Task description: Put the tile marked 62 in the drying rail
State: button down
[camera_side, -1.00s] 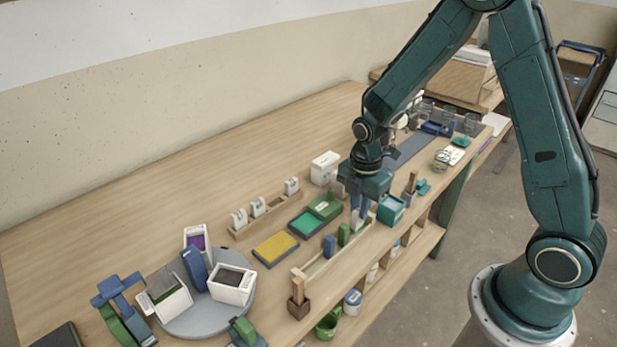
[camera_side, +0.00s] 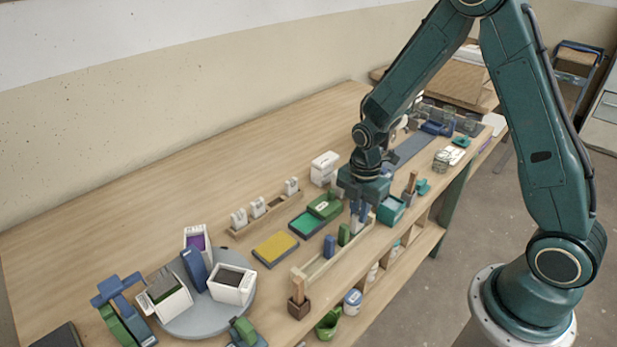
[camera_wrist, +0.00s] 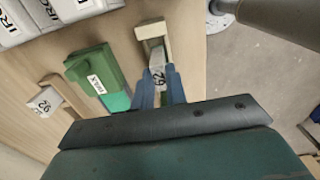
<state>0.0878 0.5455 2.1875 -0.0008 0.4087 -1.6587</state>
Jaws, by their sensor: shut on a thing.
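My gripper (camera_side: 359,212) is shut on a pale tile (camera_wrist: 158,77). In the wrist view the tile's label, seen turned, appears to read 62, and it stands between the two blue fingers. The drying rail (camera_side: 314,268) is a long, narrow wooden holder along the bench's front edge. My gripper and the tile are at its far end. I cannot tell whether the tile's lower edge touches the rail, as fingers and tile hide it. A blue block (camera_side: 329,246) and a green block (camera_side: 344,234) stand at the rail, closer to the camera.
A wooden rack (camera_side: 267,217) with several white marked tiles stands behind. Yellow (camera_side: 275,249) and green (camera_side: 307,223) trays lie between rack and rail. A teal box (camera_side: 391,209) stands close right of my gripper. A turntable with white buckets is at the front left. The bench's back left is clear.

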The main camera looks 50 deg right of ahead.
jog(key=shift+f, duration=0.3)
jog(key=c, duration=1.3)
grip_release()
jog(key=shift+c, duration=0.2)
jog(key=shift+r, duration=0.2)
jog(key=shift+r, duration=3.35)
